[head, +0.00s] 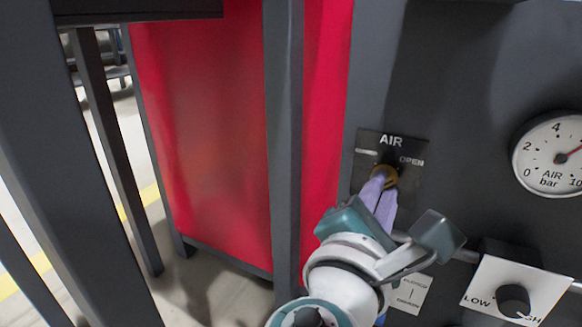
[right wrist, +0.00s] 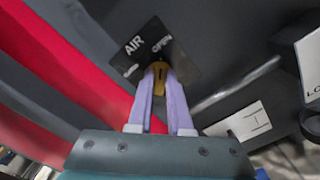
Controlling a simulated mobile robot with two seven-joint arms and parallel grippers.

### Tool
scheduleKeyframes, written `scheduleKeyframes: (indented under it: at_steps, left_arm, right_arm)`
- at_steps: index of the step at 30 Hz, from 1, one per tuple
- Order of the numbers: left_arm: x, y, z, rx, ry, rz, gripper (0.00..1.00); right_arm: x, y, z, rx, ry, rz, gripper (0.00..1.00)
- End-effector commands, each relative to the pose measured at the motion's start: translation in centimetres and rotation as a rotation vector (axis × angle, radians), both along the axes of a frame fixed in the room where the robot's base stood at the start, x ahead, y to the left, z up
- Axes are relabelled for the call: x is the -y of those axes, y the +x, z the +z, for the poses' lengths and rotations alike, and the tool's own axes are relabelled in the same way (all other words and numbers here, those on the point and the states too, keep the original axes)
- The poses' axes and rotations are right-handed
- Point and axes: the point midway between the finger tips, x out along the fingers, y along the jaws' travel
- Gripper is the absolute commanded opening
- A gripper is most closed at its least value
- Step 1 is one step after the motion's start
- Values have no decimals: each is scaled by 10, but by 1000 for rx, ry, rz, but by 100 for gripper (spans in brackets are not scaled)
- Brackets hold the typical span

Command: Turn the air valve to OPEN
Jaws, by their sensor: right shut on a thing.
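The air valve (head: 388,174) is a small brass-yellow part on a black plate (head: 415,190) marked AIR and OPEN, on the dark machine panel. My right gripper (head: 380,178) reaches up to it from below, with its two lilac fingers on the valve. In the right wrist view the fingers close on either side of the yellow valve handle (right wrist: 159,74). The handle's angle is partly hidden by the fingers, so I cannot tell its exact setting. My left gripper is not in view.
An air gauge (head: 555,158) sits to the right of the valve. Below it is a LOW-marked plate with a black knob (head: 513,299). A small white label (head: 412,292) is under the valve. A red panel (head: 205,130) and grey frame posts stand on the left.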

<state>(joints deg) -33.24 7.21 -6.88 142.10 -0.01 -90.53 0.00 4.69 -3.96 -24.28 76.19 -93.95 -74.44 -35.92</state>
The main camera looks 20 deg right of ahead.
Motion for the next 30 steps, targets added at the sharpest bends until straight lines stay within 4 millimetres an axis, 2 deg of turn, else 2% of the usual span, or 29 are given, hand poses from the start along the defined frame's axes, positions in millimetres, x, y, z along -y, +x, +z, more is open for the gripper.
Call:
scheduleKeyframes:
  at_steps: [1,8,9,16,19,30]
  left_arm:
    - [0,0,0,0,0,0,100]
    - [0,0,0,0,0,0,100]
    - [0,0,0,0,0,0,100]
    - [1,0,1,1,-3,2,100]
    - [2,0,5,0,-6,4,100]
    - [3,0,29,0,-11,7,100]
  right_arm:
    - [0,0,-1,0,3,0,21]
    - [0,0,-1,0,2,0,47]
    - [0,0,0,0,2,0,48]
    - [-1,-1,0,-1,1,0,48]
    - [-7,-5,1,-4,3,1,48]
    - [-60,-51,2,-3,2,2,48]
